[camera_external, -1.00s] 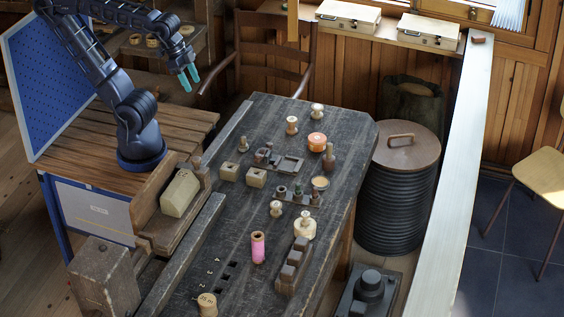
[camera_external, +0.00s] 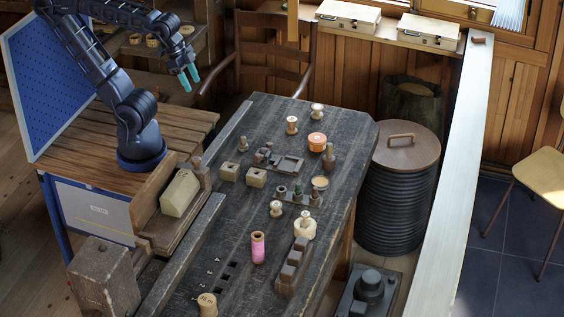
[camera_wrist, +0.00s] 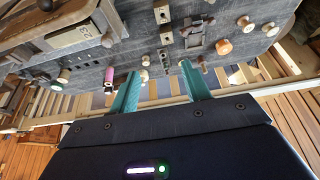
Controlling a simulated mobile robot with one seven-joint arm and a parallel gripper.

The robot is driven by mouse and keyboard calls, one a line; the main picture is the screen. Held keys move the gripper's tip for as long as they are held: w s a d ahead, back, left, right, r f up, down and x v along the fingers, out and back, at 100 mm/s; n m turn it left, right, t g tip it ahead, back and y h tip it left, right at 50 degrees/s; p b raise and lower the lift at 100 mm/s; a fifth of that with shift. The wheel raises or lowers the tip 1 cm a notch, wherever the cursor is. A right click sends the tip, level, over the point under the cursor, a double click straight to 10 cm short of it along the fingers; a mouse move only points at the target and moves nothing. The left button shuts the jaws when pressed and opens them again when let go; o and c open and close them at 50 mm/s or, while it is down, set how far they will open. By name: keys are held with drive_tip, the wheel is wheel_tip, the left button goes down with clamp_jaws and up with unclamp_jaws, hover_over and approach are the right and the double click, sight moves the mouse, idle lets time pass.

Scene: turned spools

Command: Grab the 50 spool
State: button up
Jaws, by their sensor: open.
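I cannot read a 50 on any spool. Several spools stand on the dark workbench (camera_external: 185,270). A pale wooden spool (camera_external: 207,304) with blurred marking on top stands at the near end. A pink spool (camera_external: 258,248) stands near the middle and also shows in the wrist view (camera_wrist: 109,79). Small pale spools (camera_external: 276,209), (camera_external: 292,125), (camera_external: 316,110) stand farther back. An orange-topped spool (camera_external: 317,140) is at the back right. My gripper (camera_external: 189,78) is open and empty, high beyond the bench's left side; its teal fingers show in the wrist view (camera_wrist: 160,70).
A chair (camera_external: 272,60) stands behind the bench. A black ribbed bin (camera_external: 395,200) stands to its right.

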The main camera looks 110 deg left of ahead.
drive_tip(key=w+a+r+n+g, duration=0.1)
drive_tip(key=w+a+n, duration=0.55)
drive_tip(key=w, duration=0.65)
drive_tip(key=n+g, duration=0.4)
drive_tip(key=n, duration=0.9)
hover_over(317, 107)
wheel_tip(317, 107, down, 26)
drive_tip(key=shift+f, duration=0.1)
wheel_tip(317, 107, down, 10)
drive_tip(key=shift+a+f, duration=0.1)
drive_tip(key=shift+a, duration=0.05)
drive_tip(key=c, duration=0.6)
